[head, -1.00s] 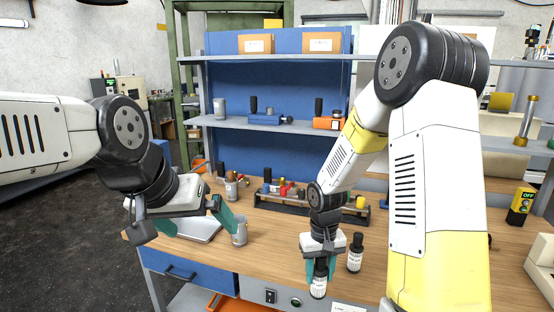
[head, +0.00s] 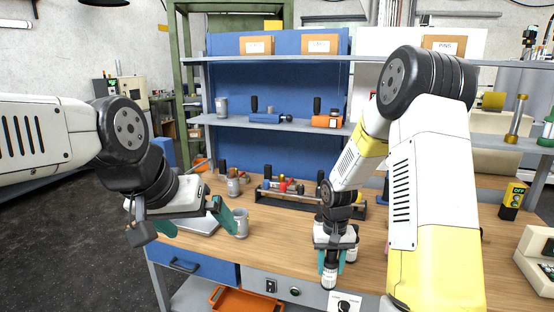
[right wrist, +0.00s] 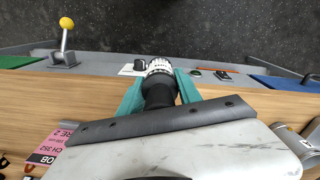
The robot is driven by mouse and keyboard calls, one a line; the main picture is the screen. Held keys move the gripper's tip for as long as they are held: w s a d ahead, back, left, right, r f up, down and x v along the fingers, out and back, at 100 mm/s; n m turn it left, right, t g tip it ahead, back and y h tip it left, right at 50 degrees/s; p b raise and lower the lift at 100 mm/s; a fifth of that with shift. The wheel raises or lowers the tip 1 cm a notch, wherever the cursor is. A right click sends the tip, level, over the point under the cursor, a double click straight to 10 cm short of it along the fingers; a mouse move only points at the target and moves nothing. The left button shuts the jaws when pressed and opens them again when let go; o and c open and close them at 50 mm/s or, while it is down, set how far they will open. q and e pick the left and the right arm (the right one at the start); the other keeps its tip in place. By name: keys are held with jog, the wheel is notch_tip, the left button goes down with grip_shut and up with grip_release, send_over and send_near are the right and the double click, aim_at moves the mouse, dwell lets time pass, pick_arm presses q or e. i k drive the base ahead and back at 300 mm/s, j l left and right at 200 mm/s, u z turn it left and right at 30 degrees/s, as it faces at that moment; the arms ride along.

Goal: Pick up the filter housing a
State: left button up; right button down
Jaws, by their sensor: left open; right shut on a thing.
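My right gripper (head: 329,262) is shut on a black-topped bottle-shaped part with a white label (head: 329,277). It holds this part upright near the table's front edge. In the right wrist view the part (right wrist: 159,88) sits between the two teal fingers.
A dark rack (head: 300,200) with coloured parts stands at the table's back. A flat grey tray (head: 197,224) lies at the left under my left gripper. The blue drawer (head: 195,268) and button panel (head: 283,290) face the front. Table wood left of the right gripper is clear.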

aim_at(241, 215)
jog(key=j+z, duration=0.15)
jog(key=j, duration=0.35)
jog(key=k+j+z, duration=0.15)
jog(key=j, duration=0.3)
jog(key=i+j+z, duration=0.15)
jog(key=i+j, duration=0.2)
jog(key=i+j+z, duration=0.15)
jog(key=i+j, duration=0.15)
jog(key=j, duration=0.3)
